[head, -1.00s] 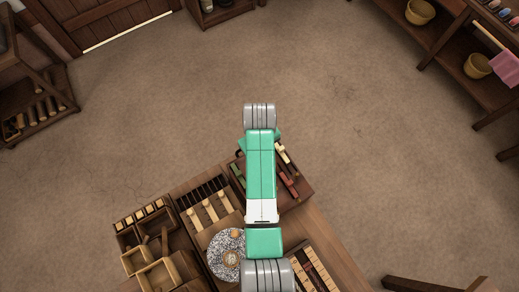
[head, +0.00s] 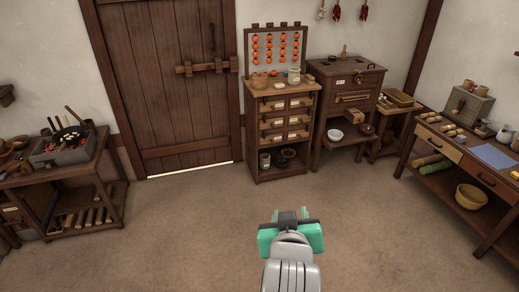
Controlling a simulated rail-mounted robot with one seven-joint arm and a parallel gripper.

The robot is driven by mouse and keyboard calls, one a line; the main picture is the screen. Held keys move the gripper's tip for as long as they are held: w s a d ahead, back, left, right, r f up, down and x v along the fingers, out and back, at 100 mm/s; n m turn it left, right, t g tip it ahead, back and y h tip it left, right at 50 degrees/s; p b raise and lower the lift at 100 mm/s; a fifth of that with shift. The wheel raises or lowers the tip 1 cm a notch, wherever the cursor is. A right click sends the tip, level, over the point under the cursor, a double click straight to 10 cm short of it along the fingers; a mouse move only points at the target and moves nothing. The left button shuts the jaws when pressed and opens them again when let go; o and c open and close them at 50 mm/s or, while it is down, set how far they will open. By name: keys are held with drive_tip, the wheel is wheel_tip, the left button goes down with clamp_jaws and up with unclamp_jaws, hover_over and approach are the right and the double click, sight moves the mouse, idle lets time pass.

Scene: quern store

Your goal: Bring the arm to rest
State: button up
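My arm comes up from the bottom edge of the head view, right of centre. It ends in a grey wrist with my green and dark gripper (head: 289,222) beyond it, over bare floor. The gripper faces away from me. Its fingertips are hidden or too small to read, so I cannot tell whether it is open or shut. I see nothing hanging from it.
A small drawer cabinet (head: 282,110) stands against the back wall, with a dark wooden chest (head: 345,77) beside it. A plank door (head: 170,80) is left of them. A bench (head: 455,150) stands right, a loaded table (head: 35,178) left. The floor (head: 200,230) between is clear.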

drive_tip(key=s+a+r+t, duration=0.1)
drive_tip(key=s+r+t, duration=0.2)
drive_tip(key=r, duration=0.5)
drive_tip(key=s+a+r+t, duration=0.2)
drive_tip(key=r, duration=0.6)
drive_tip(key=s+a+r+m+t+y, duration=0.15)
drive_tip(key=s+r+t, duration=0.25)
drive_tip(key=s+r, duration=0.4)
drive_tip(key=s+a+r+n+t+y, duration=0.1)
drive_tip(key=s+a+r+t, duration=0.15)
drive_tip(key=s+r, duration=0.5)
wheel_tip(320, 180, up, 23)
drive_tip(key=w+p, duration=0.1)
drive_tip(key=p, duration=2.2)
drive_tip(key=shift+w+m, duration=0.3)
drive_tip(key=shift+m, duration=0.05)
